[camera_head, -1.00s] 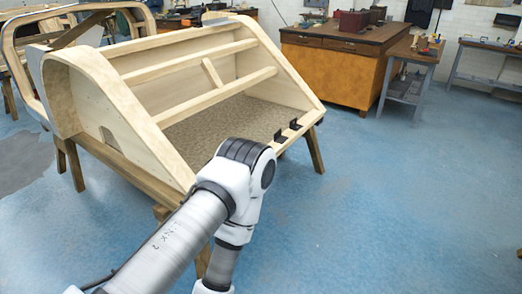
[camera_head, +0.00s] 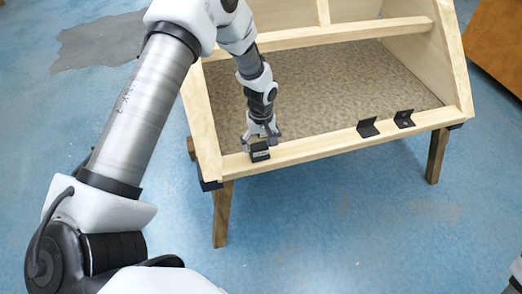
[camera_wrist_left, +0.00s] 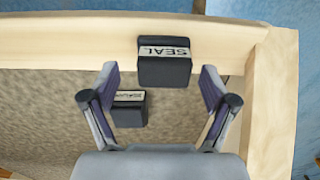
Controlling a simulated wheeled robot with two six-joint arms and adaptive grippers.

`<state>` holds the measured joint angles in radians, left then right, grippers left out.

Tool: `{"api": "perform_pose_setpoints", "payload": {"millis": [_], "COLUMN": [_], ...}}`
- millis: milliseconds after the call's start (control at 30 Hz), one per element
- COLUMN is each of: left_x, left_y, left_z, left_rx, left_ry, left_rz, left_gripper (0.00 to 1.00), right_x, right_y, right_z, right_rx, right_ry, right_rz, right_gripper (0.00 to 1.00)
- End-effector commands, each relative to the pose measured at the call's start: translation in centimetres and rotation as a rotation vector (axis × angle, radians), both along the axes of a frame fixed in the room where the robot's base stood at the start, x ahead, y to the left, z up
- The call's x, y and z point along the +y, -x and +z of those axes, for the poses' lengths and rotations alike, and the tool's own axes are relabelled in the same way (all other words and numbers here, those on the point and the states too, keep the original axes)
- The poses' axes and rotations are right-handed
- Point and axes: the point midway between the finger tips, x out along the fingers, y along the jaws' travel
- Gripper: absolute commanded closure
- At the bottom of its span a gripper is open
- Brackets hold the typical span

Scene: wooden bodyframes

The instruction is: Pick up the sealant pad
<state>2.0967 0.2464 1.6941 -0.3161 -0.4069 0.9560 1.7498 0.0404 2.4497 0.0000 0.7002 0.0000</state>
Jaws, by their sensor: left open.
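A dark block with a white SEAL label (camera_wrist_left: 165,64) sits on the wooden front rail; in the head view it is the small black block (camera_head: 259,151) at the rail's left part. A second dark labelled block (camera_wrist_left: 130,108) lies on the speckled panel behind the rail. My left gripper (camera_head: 262,137) points down at the rail. In the left wrist view its open fingers (camera_wrist_left: 159,74) stand left and right of the block on the rail, with gaps on both sides. The second block shows between the fingers, nearer the palm.
The wooden bodyframe (camera_head: 335,148) has raised side walls and a crossbar (camera_head: 330,34) behind the panel. Blue floor in front is clear.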

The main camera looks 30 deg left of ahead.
Motion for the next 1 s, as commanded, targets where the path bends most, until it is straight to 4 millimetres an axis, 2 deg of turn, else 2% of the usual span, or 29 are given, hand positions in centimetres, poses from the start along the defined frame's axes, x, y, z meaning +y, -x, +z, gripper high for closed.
{"api": "perform_pose_setpoints", "payload": {"millis": [33,133,333,367,400,533,567,1000], "left_x": [0.0,0.0,0.0,0.0,0.0,0.0,0.0,0.0], "left_y": [0.1,0.0,0.0,0.0,0.0,0.0,0.0,0.0], "left_z": [-1.0,-2.2,-2.5,-2.5,-2.5,-2.5,-2.5,-1.8], "left_rx": [0.004,0.001,0.000,0.001,0.001,0.001,0.001,-0.001], "left_ry": [0.000,0.000,0.000,0.001,0.001,0.001,0.001,0.001], "left_rz": [0.000,-0.001,-0.001,-0.001,-0.002,-0.002,-0.002,-0.002], "left_gripper": [0.15,0.15,0.15,0.18,0.32,0.78,0.81,0.82], "right_x": [0.0,0.0,0.0,0.0,0.0,0.0,0.0,0.0], "right_y": [0.0,0.1,0.0,0.0,0.0,0.0,0.0,0.0], "right_z": [0.2,0.2,0.2,0.2,0.2,0.2,0.2,0.1], "right_rx": [0.001,0.002,0.001,0.001,0.001,0.001,0.001,0.000], "right_ry": [0.000,0.000,0.000,0.000,0.000,0.000,0.000,0.000], "right_rz": [0.000,0.001,0.001,0.001,0.001,0.000,0.000,0.000], "right_gripper": [0.60,0.60,0.60,0.60,0.60,0.60,0.60,0.60]}}
